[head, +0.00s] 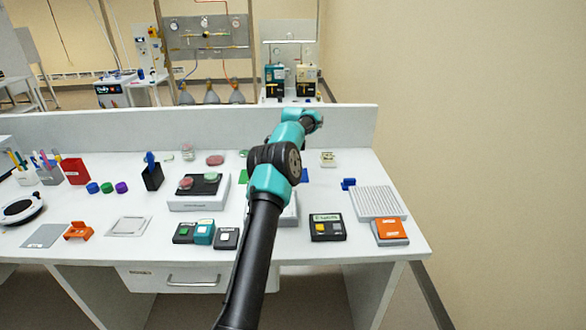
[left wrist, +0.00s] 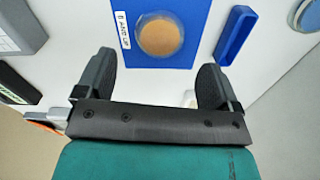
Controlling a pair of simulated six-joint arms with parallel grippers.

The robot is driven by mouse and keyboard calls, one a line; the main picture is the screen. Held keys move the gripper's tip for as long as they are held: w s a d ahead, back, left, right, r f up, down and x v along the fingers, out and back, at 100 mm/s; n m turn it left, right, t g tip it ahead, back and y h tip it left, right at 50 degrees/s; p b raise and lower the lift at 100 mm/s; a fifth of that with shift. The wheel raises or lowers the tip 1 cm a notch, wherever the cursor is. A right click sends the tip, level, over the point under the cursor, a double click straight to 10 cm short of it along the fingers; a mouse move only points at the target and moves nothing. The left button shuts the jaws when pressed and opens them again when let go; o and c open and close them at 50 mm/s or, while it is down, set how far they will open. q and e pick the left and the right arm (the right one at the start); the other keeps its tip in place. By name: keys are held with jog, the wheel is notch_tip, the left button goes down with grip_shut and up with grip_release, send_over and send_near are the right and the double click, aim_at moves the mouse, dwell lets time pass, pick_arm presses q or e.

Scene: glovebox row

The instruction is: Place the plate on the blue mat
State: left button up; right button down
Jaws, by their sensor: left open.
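The blue mat (left wrist: 180,58) lies on the white bench, with a white label at its left in the left wrist view. A round brownish plate (left wrist: 160,37) appears to lie flat on the mat. My left gripper (left wrist: 156,62) is open, with its fingers apart and empty. The plate is beyond the fingertips, between their lines, and apart from both. In the head view my arm hides the plate and most of the mat; a blue edge (head: 304,175) shows right of the arm. The fingers are hidden there. My right gripper is in neither view.
A blue holder (left wrist: 236,35) stands close to the mat's right in the left wrist view. In the head view a grey device with dishes (head: 197,201) stands left of my arm. A ribbed grey rack (head: 378,203) and labelled boxes (head: 327,228) stand right. A low wall (head: 180,130) backs the bench.

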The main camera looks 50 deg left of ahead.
pick_arm(q)
notch_tip(320, 180, up, 7)
dwell(0.3)
dwell(0.6)
